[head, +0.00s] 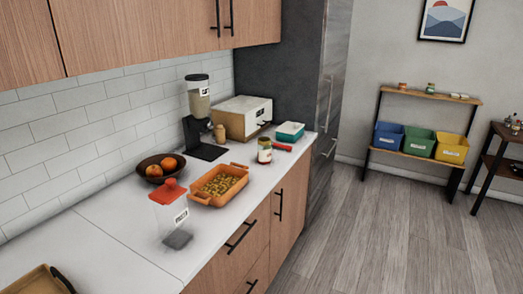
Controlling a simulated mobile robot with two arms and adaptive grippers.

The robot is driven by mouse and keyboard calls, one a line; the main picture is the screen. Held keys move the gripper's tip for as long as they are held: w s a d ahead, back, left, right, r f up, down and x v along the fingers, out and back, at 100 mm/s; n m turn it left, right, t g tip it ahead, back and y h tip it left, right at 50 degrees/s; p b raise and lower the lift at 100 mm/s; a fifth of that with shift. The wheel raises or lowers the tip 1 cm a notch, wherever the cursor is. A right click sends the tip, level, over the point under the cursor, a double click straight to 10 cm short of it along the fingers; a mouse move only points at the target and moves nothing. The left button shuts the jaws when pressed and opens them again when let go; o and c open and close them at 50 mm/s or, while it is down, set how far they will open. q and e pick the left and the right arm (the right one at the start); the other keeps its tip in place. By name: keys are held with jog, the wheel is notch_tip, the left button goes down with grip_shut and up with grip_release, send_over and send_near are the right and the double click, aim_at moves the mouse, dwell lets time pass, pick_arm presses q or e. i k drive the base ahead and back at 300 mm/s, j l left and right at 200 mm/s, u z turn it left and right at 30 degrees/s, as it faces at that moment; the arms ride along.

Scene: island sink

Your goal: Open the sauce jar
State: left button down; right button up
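A small glass jar (264,151) with a pale label and a dark green lid stands upright on the white counter, near its front edge. It looks like the sauce jar, but its label is too small to read. The lid looks seated on it. Another small jar (431,88) stands on the far wooden shelf; its contents are unclear. Neither of my grippers shows in the head view.
On the white counter (110,232), an orange baking dish (238,190), a red-lidded clear container (173,216), a fruit bowl (146,168), a dispenser (199,104), a toaster oven (232,125) and a teal-lidded box (290,134) surround the jar. The floor (385,240) is clear.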

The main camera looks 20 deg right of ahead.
aim_at(264, 152)
jog(key=i+l+u, duration=0.1)
jog(key=u, duration=0.2)
jog(key=l+u, duration=0.35)
jog(key=i+l+u, duration=0.2)
jog(key=l, duration=0.55)
jog(key=l+u, duration=0.15)
jog(key=l, duration=0.65)
jog(key=i+l+u, duration=0.2)
jog(key=l, duration=0.6)
jog(key=k, duration=0.05)
